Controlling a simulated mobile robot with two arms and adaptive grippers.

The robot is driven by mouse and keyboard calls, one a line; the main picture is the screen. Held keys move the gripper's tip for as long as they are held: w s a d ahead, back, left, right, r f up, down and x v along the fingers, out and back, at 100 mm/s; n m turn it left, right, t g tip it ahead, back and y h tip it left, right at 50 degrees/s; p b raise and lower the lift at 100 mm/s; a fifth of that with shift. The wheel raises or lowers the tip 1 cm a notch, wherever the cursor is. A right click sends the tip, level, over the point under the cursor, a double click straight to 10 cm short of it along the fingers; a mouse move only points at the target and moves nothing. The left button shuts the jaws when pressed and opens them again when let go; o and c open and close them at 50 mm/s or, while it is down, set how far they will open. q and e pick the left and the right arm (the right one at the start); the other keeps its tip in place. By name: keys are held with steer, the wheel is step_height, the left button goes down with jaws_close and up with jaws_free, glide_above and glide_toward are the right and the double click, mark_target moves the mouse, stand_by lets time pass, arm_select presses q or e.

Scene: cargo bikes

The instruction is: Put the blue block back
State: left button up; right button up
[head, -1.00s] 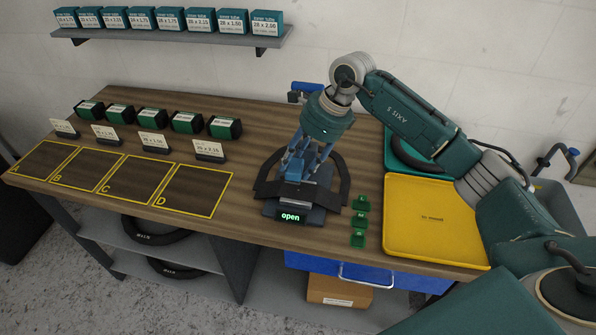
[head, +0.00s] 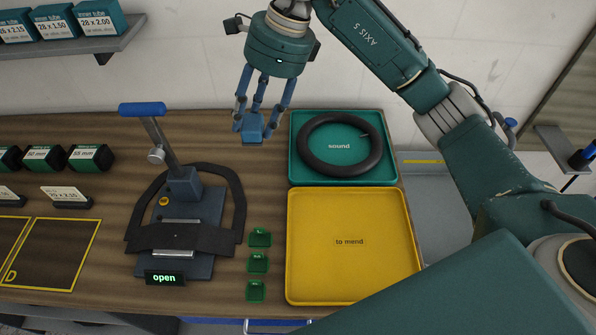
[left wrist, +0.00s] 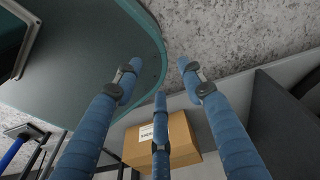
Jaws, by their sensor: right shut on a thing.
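The blue block (head: 252,130) is in the head view, between the fingertips of my right gripper (head: 251,116). The right gripper points down and is shut on the block, above the back of the wooden bench, left of the green tray. The clamp press (head: 190,215) with a blue handle stands to the left, its display reading "open".
A green "sound" tray (head: 292,160) holds a black tube. A yellow "to mend" tray (head: 350,275) is empty. Several small green pieces (head: 258,263) lie beside it. A yellow-outlined mat (head: 50,255) is at left. A cardboard box (left wrist: 180,140) shows in the left wrist view.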

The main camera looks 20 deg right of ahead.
steer(key=shift+d, duration=0.2)
steer(key=f, duration=0.1)
steer(key=f+p, duration=0.1)
steer(key=shift+s+a+f, duration=0.1)
steer(key=shift+s+f, duration=0.15)
steer(key=shift+f, duration=0.1)
step_height(320, 180, down, 13)
steer(key=p, duration=0.3)
steer(key=shift+a+r, duration=0.1)
steer(key=shift+r, duration=0.1)
step_height(320, 180, down, 3)
steer(key=shift+f+p, duration=0.15)
steer(key=shift+p, duration=0.35)
steer(key=shift+f, duration=0.4)
steer(key=shift+w, duration=0.1)
steer(key=shift+f, duration=0.2)
steer(key=o, duration=1.1)
steer(key=shift+r, duration=0.1)
arm_select(q)
steer(key=shift+g, duration=0.3)
steer(key=s+r, duration=0.1)
steer(key=s+a+r, duration=0.2)
steer(key=r, duration=0.1)
steer(key=shift+a+r, duration=0.1)
steer(key=shift+a, duration=0.1)
